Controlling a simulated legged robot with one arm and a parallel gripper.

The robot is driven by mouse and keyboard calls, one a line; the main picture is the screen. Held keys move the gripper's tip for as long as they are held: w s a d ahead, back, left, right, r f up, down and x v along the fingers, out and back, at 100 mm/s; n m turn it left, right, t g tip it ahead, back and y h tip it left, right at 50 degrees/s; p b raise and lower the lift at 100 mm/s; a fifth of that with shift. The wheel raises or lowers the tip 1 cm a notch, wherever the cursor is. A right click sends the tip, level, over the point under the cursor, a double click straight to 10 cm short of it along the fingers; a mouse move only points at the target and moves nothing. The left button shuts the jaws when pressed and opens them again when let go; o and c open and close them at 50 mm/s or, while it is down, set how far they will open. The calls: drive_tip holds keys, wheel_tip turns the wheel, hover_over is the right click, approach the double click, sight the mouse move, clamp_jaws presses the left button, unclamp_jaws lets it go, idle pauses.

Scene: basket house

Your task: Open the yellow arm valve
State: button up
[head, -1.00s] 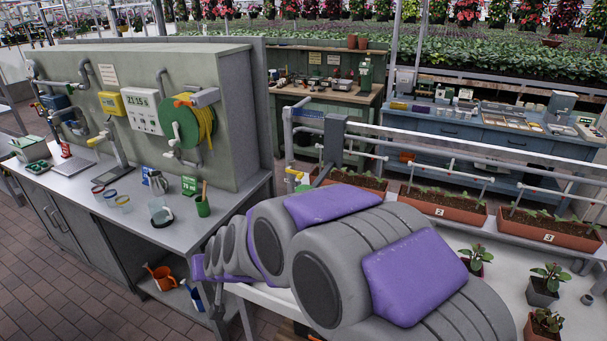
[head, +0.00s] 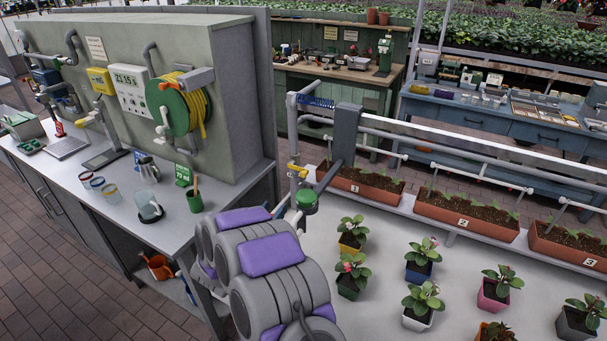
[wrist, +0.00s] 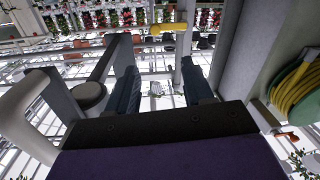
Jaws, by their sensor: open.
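The yellow arm valve (head: 297,172) is on the grey upright pipe at the near left end of the planter row. In the wrist view, a yellow handle (wrist: 172,28) lies crosswise on a pipe, beyond and above my fingertips and apart from them. My gripper (wrist: 162,80) is open, with nothing between its two dark fingers. In the head view, my arm's purple-padded links hide the gripper. Another yellow fitting (head: 88,118) is on the wall panel pipes at the left.
A green-capped fitting (head: 307,199) stands just below the valve. The hose reel (head: 180,108) is on the panel at the left. Potted plants stand on the white table (head: 385,235) at the right, in front of the planters (head: 468,214). A thick grey post (head: 345,133) rises beside the valve.

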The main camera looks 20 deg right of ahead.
drive_tip(key=b, duration=0.1)
approach(302, 176)
drive_tip(key=b+x, duration=0.1)
drive_tip(key=x, duration=0.8)
drive_tip(key=shift+s+d+b, duration=0.25)
drive_tip(key=shift+d+b, duration=0.15)
drive_tip(key=shift+d, duration=0.05)
drive_tip(key=shift+a+r, duration=0.1)
drive_tip(key=shift+a, duration=1)
drive_tip(key=shift+c, duration=1.1)
drive_tip(key=c, duration=0.3)
drive_tip(key=shift+d, duration=0.55)
drive_tip(key=c, duration=0.3)
clamp_jaws()
